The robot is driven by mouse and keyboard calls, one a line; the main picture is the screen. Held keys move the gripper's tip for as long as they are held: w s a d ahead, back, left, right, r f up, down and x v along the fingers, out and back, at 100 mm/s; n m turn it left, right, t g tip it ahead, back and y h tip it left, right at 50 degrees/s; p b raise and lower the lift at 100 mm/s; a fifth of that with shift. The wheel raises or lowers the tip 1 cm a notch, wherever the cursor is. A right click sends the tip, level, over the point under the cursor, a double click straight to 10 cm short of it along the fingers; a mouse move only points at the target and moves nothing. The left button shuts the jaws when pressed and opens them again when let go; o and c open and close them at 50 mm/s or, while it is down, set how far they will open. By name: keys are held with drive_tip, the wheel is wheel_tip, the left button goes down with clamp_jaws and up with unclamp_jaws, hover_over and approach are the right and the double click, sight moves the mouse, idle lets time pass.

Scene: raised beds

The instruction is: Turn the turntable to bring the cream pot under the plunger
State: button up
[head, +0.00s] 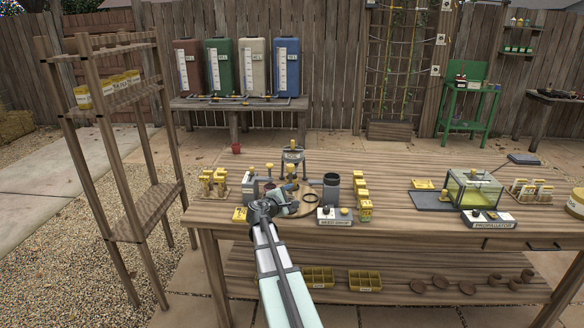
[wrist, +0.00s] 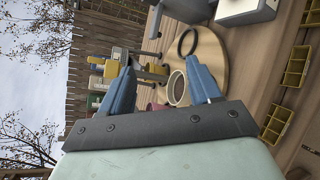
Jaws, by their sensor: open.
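The turntable (wrist: 212,58) is a round wooden disc on the table. My gripper (head: 288,202) is open with blue fingers; contact with the pot cannot be told.
A seed drop box (head: 333,216) and a dark cylinder (head: 331,184) stand right of the disc.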

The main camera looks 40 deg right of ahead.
sight(292, 166)
drive_tip(key=w+a+r+n+t, duration=0.1)
drive_tip(key=w+r+n+t, duration=0.35)
drive_tip(key=n, duration=0.95)
drive_tip(key=shift+h, duration=0.4)
drive_tip(key=x, duration=1.4)
drive_tip(key=shift+w+a+f, duration=0.1)
drive_tip(key=shift+f, duration=0.05)
drive_tip(key=c, duration=1)
